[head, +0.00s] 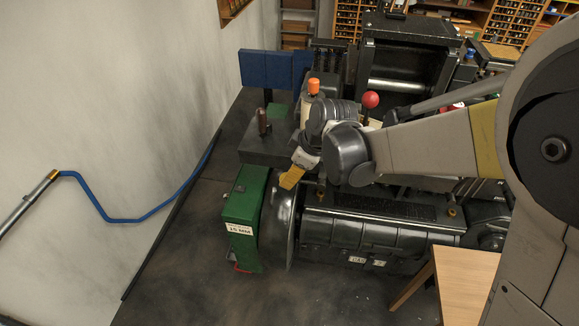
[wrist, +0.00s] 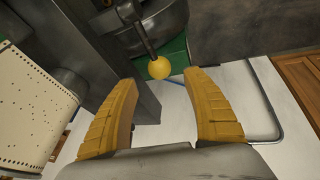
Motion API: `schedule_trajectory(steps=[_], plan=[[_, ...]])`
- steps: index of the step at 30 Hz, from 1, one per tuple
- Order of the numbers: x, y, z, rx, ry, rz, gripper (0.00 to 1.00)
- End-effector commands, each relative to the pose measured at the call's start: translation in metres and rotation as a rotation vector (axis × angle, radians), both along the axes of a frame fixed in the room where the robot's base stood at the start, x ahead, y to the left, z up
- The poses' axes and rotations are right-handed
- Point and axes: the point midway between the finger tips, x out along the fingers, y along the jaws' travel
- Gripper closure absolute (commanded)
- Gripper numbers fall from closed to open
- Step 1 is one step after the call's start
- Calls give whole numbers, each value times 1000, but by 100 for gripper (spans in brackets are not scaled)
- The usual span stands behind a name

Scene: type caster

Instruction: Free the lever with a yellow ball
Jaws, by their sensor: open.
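A yellow ball (wrist: 159,68) sits on the end of a dark lever rod (wrist: 144,36) in the wrist view, a little beyond and between my fingertips. My gripper (wrist: 165,85) is open, with its two yellow fingers apart and nothing between them. The ball appears apart from both fingers. In the head view my gripper (head: 291,178) points down above the green box (head: 243,215) and the rounded metal cover (head: 279,222). The yellow ball cannot be made out in the head view.
The dark machine (head: 380,220) fills the middle, with a red ball lever (head: 370,100) and an orange knob (head: 313,86) behind my wrist. A wooden table (head: 465,285) stands at the lower right. Open floor (head: 180,270) lies left of the green box. A blue pipe (head: 130,218) runs along the wall.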

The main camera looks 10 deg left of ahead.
Motion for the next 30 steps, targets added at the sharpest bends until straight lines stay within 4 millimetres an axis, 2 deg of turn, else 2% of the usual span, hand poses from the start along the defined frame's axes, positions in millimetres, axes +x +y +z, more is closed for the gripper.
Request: schedule_trajectory(steps=[1,3,9,14,22,23,27,28,30], plan=[[3,4,-13,0,0,1,42],[7,9,-26,0,-1,1,42],[14,19,-53,0,-1,-1,42],[17,23,-61,0,0,-2,42],[17,23,-61,0,0,-2,42],[17,23,-61,0,0,-2,50],[17,23,-61,0,0,-2,93],[17,23,-61,0,0,-2,100],[17,23,-61,0,0,-2,100]])
